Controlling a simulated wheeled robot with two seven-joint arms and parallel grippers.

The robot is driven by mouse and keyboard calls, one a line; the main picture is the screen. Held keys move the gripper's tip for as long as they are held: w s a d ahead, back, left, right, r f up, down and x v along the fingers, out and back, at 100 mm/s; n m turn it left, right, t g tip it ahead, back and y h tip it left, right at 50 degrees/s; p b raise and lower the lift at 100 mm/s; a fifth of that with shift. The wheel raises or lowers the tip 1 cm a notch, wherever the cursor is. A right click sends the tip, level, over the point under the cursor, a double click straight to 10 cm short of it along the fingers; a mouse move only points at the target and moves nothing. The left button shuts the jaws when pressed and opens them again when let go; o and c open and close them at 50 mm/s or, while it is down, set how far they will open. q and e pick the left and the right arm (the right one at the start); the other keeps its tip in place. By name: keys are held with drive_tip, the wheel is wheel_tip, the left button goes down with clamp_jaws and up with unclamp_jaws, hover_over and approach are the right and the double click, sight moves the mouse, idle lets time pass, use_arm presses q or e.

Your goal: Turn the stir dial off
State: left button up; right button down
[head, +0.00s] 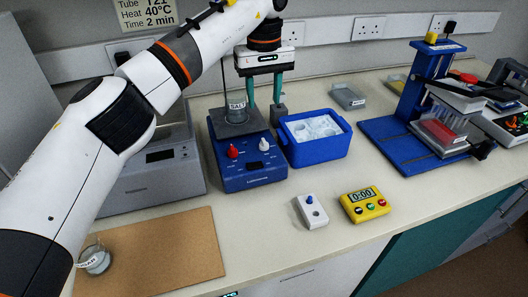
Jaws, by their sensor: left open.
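The blue hotplate stirrer (243,179) stands on the bench at centre, with a red dial (232,151) and a white dial (263,144) on its front. Their markings are too small to read, so I cannot tell which is the stir dial. A labelled glass beaker (237,108) stands on its plate, with a thin rod rising above it. My left gripper (264,101) points down, open, with teal fingers apart. It is above and behind the dials, to the right of the beaker, and appears to hold nothing. My right gripper is not in view.
A blue ice tub (318,149) stands right of the stirrer. A yellow timer (365,204) and a small white box with a blue knob (312,211) lie in front. A blue rack stand (405,145) is farther right. A brown board (165,250) and a beaker (95,260) are front left.

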sight(264, 140)
use_arm(q)
wheel_tip(264, 140, down, 12)
drive_tip(key=shift+f+p, duration=0.2)
drive_tip(key=shift+p, duration=0.4)
clamp_jaws()
